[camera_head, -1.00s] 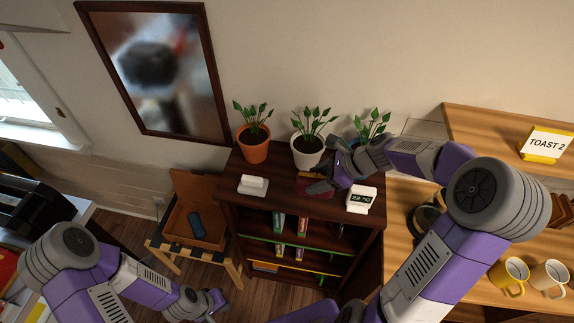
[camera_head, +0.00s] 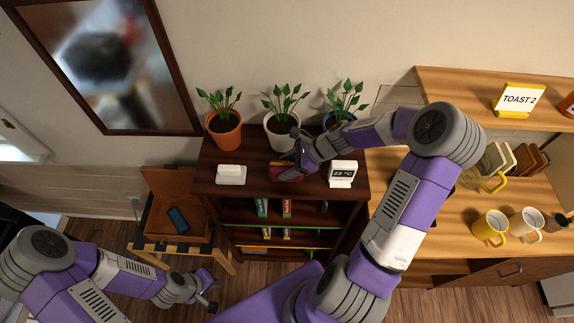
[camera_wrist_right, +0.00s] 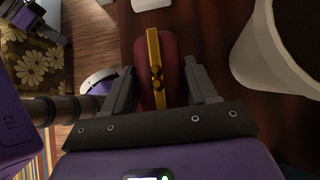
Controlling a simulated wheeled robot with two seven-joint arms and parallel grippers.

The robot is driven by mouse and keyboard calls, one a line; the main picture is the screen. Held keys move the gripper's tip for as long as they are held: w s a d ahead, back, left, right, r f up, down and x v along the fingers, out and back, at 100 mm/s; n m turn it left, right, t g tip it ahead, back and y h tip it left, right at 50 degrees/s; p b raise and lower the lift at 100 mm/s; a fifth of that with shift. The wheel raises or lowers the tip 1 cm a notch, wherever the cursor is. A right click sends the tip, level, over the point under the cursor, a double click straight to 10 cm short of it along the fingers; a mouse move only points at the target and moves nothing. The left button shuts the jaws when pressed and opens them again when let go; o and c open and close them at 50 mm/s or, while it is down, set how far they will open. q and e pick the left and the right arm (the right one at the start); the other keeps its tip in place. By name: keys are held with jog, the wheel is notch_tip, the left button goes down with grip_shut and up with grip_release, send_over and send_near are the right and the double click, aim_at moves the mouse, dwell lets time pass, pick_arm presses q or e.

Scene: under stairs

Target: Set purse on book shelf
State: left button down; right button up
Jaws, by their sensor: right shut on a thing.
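The dark red purse (camera_head: 285,174) with a gold clasp is at the top of the dark wooden book shelf (camera_head: 208,181), in the middle near the front. In the right wrist view the purse (camera_wrist_right: 172,75) stands upright between the two fingers, its gold frame towards the camera. My right gripper (camera_head: 286,158) is shut on it and partly covers it in the head view. I cannot tell whether its underside touches the shelf top. My left gripper (camera_head: 212,296) hangs low in front of the shelf, empty, its fingers apart.
On the shelf top are a white dish (camera_head: 231,175), a white clock (camera_head: 342,173) and potted plants in orange (camera_head: 223,137), white (camera_head: 280,137) and blue pots at the back. A box on a stool (camera_head: 155,230) stands left; a wooden counter with mugs (camera_head: 490,228) stands right.

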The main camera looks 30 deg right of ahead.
jog(key=shift+w, duration=0.1)
jog(key=o, duration=0.8)
jog(key=shift+f, duration=0.15)
jog(key=o, duration=0.5)
jog(key=shift+c, duration=0.2)
jog(key=shift+r, duration=0.25)
jog(key=v, duration=1.2)
jog(key=shift+f, duration=0.1)
